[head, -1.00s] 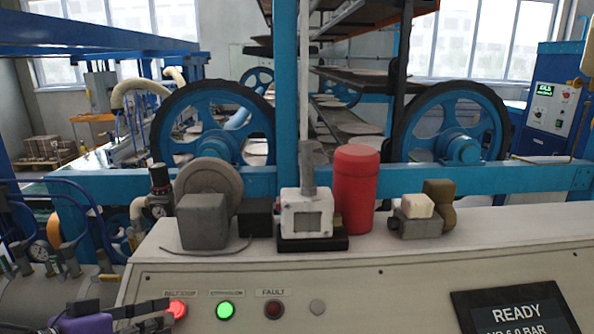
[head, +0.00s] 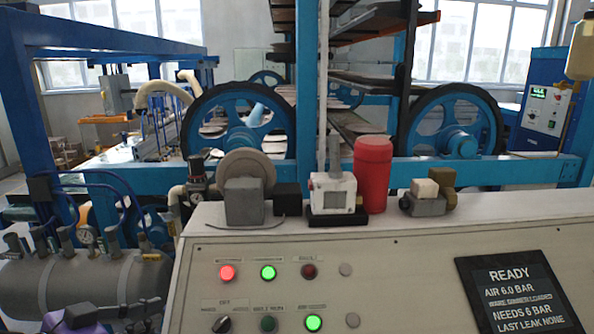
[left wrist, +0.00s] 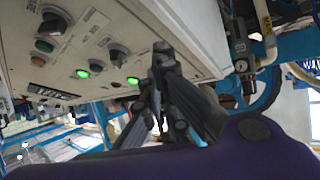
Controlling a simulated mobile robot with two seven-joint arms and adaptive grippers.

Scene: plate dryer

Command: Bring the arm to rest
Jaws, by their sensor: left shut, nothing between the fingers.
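My left gripper (head: 140,308) shows at the bottom left of the head view, with dark fingers and a purple body. In the left wrist view its dark fingers (left wrist: 160,62) are closed together with nothing between them. It is left of the control panel (head: 400,250) and in front of the grey tank (head: 100,285); no contact with the panel is visible. My right gripper is not in view.
The panel has lit red (head: 227,272) and green (head: 268,272) lamps, a black selector knob (head: 222,324) and a READY display (head: 520,295). A red cylinder (head: 373,175) and a white boxed device (head: 332,196) stand on its top ledge. Blue hoses (head: 95,190) rise above the tank.

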